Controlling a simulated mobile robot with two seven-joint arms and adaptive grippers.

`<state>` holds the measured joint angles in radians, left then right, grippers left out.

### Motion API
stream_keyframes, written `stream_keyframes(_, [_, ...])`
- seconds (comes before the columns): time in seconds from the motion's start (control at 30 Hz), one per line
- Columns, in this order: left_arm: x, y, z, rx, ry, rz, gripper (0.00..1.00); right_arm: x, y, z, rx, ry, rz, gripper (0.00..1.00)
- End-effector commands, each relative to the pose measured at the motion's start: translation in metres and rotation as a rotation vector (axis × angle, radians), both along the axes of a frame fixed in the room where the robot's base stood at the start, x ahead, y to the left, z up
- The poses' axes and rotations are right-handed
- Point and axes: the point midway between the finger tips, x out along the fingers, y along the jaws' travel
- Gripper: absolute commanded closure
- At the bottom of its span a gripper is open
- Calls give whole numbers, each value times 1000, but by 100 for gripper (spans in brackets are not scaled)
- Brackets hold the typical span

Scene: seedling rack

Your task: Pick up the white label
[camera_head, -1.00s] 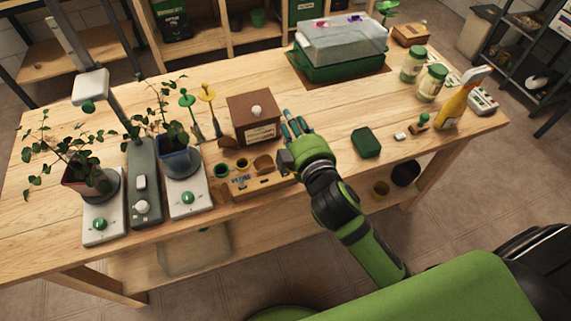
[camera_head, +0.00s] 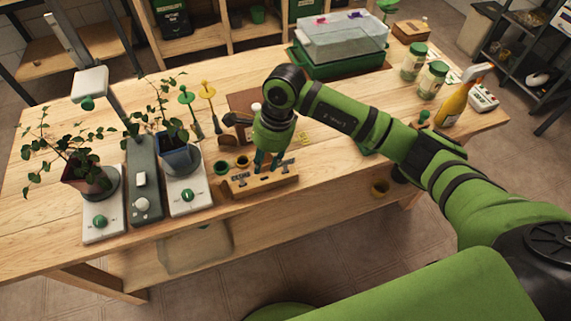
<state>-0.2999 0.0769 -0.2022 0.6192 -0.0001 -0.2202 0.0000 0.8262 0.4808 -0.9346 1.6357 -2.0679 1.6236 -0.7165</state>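A low wooden holder (camera_head: 262,187) stands near the table's front edge, with small dark and pale marks or pieces along it. I cannot make out a distinct white label there; my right gripper and its wrist cover part of this area. My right gripper (camera_head: 268,166) points down over the back of the holder, its two teal fingers apart, with nothing clearly visible between them. Whether the fingertips touch anything is hidden. My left gripper is out of view.
White-based dials (camera_head: 103,222) and potted plants (camera_head: 90,180) stand at left. Small cups (camera_head: 222,168) are beside the holder. A brown box (camera_head: 243,101) is partly hidden behind my wrist. The green propagator tray (camera_head: 345,70), jars (camera_head: 432,80) and yellow spray bottle (camera_head: 453,105) stand back right.

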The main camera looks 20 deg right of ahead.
Motion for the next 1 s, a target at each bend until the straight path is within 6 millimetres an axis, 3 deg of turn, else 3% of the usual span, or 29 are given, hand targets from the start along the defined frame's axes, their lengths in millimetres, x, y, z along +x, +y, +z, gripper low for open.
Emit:
stream_keyframes(0.03, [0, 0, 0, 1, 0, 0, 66, 6, -20, 2, -85, -6, 3, 70])
stream_keyframes(0.1, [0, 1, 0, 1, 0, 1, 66, 11, -40, 3, -168, -7, 4, 70])
stream_keyframes(0.2, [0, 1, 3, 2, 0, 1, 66, 13, -53, 1, -225, -4, 3, 70])
stream_keyframes(0.37, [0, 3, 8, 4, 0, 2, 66, 12, -55, -12, -233, -1, 3, 70])
stream_keyframes(0.7, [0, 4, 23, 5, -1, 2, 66, 12, -54, -60, -228, -1, 3, 70])
stream_keyframes(1.0, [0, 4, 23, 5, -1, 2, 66, 12, -54, -66, -228, -5, 4, 70])
